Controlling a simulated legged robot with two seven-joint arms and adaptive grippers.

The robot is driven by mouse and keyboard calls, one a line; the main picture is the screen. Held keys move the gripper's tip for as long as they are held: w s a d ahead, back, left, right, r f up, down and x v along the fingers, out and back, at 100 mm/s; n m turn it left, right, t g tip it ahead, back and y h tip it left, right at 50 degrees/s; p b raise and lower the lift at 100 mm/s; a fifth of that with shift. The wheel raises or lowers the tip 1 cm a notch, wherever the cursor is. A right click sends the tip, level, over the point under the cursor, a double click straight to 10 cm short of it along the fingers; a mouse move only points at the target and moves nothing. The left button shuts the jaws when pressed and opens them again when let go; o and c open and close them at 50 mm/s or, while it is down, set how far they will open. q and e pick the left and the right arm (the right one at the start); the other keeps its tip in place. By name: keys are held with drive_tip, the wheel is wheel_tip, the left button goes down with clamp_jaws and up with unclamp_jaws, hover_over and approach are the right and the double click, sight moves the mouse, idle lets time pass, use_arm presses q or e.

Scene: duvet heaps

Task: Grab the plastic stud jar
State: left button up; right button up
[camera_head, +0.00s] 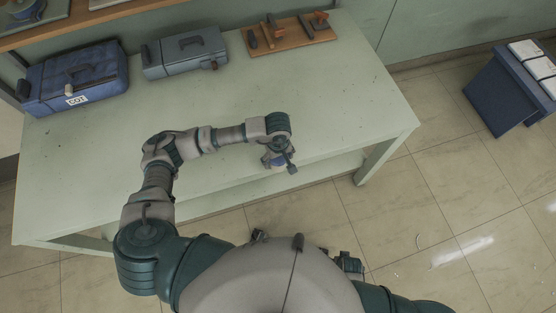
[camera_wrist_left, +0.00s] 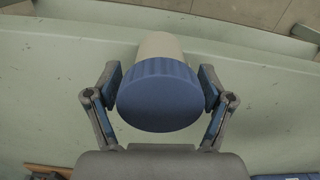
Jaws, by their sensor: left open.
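The plastic stud jar (camera_wrist_left: 160,95) has a ribbed blue lid and a pale body. In the left wrist view it lies between the two open fingers of my left gripper (camera_wrist_left: 160,100), with a finger close at each side of the lid. I cannot tell whether the fingers touch it. In the head view my left gripper (camera_head: 279,160) is at the front edge of the pale green table (camera_head: 340,100). Only a bit of the jar's blue lid (camera_head: 277,161) shows there, mostly hidden by the gripper. My right gripper cannot be made out in the head view.
A blue toolbox (camera_head: 75,72) and a grey toolbox (camera_head: 186,52) stand at the back left of the table. A wooden tool rack (camera_head: 290,38) is at the back. A blue bin (camera_head: 505,95) stands on the floor at right. The table's middle is clear.

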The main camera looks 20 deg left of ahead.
use_arm(q)
drive_tip(key=shift+f, duration=0.3)
drive_tip(key=c, duration=1.1)
drive_tip(key=shift+r, duration=0.1)
drive_tip(key=shift+c, duration=0.2)
drive_tip(key=shift+r, duration=0.1)
